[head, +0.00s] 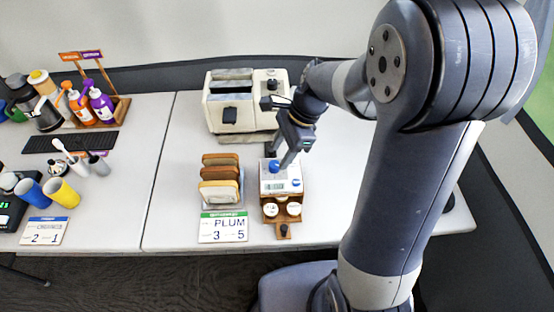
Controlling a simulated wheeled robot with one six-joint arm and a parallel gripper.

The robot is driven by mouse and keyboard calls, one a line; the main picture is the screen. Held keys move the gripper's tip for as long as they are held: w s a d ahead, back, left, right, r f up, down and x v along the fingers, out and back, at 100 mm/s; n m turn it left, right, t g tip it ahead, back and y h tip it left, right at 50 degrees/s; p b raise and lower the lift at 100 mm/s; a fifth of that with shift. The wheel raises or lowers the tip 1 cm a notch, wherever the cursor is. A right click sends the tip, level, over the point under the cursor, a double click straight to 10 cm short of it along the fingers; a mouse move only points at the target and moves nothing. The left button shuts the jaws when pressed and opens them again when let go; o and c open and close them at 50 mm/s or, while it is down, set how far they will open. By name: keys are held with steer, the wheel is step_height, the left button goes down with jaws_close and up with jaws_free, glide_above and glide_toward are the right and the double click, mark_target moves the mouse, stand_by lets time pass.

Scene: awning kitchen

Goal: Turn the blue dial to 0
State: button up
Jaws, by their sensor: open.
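The blue dial (274,166) sits on top of a small white device (282,187) with a small display, which stands on a wooden stand (284,211). My gripper (285,162) is open and reaches down from above at the dial's right side. One fingertip is very close to the dial; I cannot tell whether it touches. The display's digits are too small to read, and so is the dial's setting.
A toaster (240,100) stands behind the device. Cups (62,193) and bottles (102,105) stand on the left table. The table right of the device is partly hidden by my arm.

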mark_target(275, 164)
steer(key=shift+x, duration=1.85)
steer(key=shift+c, duration=0.6)
steer(key=c, duration=0.9)
